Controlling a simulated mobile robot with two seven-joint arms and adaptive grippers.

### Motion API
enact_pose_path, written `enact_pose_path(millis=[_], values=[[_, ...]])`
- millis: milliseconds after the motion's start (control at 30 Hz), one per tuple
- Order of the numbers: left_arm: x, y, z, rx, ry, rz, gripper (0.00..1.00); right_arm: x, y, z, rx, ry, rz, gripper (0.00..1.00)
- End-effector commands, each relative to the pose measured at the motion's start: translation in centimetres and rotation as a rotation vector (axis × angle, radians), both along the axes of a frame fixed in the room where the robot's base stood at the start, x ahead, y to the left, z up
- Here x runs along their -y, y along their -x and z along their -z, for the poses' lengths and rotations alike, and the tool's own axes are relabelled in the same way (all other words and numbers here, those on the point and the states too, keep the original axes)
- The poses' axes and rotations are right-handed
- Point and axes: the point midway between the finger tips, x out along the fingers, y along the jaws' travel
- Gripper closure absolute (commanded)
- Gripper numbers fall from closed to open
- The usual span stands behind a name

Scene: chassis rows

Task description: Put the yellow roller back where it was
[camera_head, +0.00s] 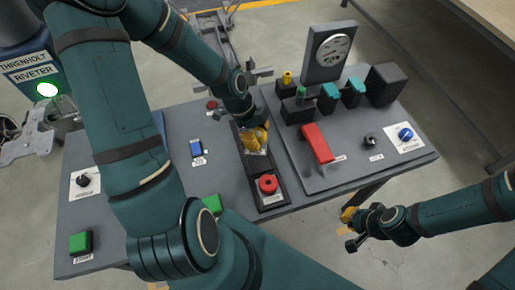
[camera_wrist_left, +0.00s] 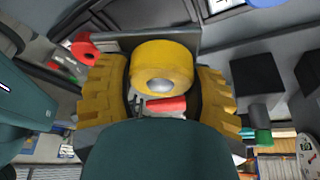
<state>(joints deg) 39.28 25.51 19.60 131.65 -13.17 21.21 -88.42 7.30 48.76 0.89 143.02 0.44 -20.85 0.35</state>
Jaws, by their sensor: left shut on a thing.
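The yellow roller (camera_wrist_left: 163,66) shows in the left wrist view between the two ridged yellow fingers of my left gripper (camera_wrist_left: 165,88), which is shut on it. In the head view my left gripper (camera_head: 255,138) points down over the dark narrow panel (camera_head: 267,160) in the middle of the table. There the roller cannot be told apart from the yellow fingers, and whether it touches the panel is unclear. My right gripper (camera_head: 352,218) hangs off the table's front right edge, away from the roller; its jaw opening cannot be made out.
A red push button (camera_head: 267,184) sits at the near end of the narrow panel. To the right stand a red lever (camera_head: 318,143), a dial gauge (camera_head: 332,50), teal-topped parts (camera_head: 328,92) and a blue knob (camera_head: 405,134). A green button (camera_head: 80,242) is at the near left.

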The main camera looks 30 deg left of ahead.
Motion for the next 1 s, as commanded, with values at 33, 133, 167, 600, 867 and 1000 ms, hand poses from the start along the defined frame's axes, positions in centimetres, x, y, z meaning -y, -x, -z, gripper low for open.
enact_pose_path(millis=[33,133,167,600,867,1000], values=[[0.1,0.0,1.0,-0.003,0.002,0.001,0.87,0.0,0.1,0.4,-0.002,0.000,-0.002,1.00],[0.0,0.0,1.9,0.000,0.000,0.000,0.87,0.0,0.2,0.6,-0.004,0.000,-0.003,1.00],[0.0,0.0,2.1,0.000,0.000,0.000,0.87,0.0,0.2,0.6,-0.004,-0.001,-0.004,1.00],[0.0,0.0,6.0,0.001,0.000,-0.001,0.87,-0.1,0.5,1.4,-0.011,-0.002,-0.008,1.00],[0.0,0.0,6.1,0.001,0.000,-0.001,0.87,-0.1,0.5,1.6,-0.011,-0.003,-0.009,1.00],[0.0,0.0,6.5,0.000,-0.001,-0.001,0.38,-0.1,0.6,1.9,-0.014,-0.003,-0.011,1.00]])
